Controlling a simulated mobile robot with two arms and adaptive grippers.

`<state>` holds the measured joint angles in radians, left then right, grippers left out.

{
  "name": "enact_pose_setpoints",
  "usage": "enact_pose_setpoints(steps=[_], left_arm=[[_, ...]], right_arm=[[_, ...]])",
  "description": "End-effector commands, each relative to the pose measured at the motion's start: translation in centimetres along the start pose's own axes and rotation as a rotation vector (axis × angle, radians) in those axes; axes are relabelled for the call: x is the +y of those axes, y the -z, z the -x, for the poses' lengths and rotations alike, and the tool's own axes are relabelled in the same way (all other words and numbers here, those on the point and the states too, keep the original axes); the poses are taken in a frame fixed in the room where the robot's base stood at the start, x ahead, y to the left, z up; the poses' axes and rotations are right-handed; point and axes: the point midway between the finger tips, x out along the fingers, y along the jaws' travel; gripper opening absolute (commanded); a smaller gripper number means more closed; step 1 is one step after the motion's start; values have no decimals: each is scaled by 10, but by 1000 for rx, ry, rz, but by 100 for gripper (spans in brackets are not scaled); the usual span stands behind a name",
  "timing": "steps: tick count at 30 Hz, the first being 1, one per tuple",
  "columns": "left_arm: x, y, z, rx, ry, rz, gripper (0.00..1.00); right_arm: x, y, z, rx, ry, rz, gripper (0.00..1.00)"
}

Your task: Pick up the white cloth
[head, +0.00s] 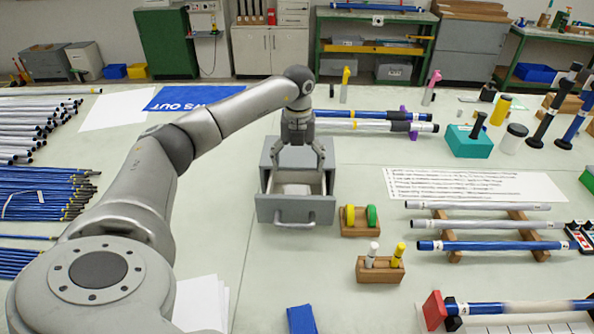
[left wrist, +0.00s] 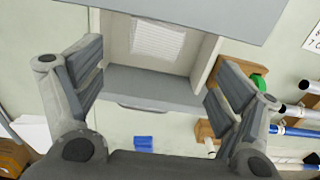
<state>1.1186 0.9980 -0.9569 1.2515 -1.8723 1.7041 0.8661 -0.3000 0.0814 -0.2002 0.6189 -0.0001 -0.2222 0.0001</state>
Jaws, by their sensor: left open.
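The white cloth (head: 294,189) lies inside the open drawer (head: 296,211) of a small grey box on the table. In the left wrist view the white cloth (left wrist: 157,40) shows as a pale ribbed square at the drawer's bottom, partly cut off by the box top. My left gripper (head: 299,165) is over the drawer, pointing down, with its fingers spread wide. In the left wrist view the open fingers (left wrist: 158,92) stand either side of the drawer, and nothing is between them. The right gripper is not in view.
A wooden holder with yellow and green rings (head: 361,228) stands just right of the drawer. A wooden block with two upright markers (head: 381,270) is nearer. Blue and grey rods (head: 370,121) lie behind right.

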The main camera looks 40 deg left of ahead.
Motion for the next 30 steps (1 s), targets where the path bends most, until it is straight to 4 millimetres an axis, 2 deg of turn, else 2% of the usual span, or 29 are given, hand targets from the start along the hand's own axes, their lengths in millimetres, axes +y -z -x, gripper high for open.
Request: enact_pose_setpoints(steps=[3,6,10,18,30], left_arm=[[0,0,-20,1,0,0,89],[0,0,-34,1,0,0,89],[0,0,-47,1,1,0,89],[0,0,-56,1,1,0,89],[4,1,-98,1,1,0,89]], right_arm=[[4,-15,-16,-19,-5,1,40],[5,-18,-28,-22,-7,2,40],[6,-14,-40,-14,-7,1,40],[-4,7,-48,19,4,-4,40],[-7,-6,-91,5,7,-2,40]])
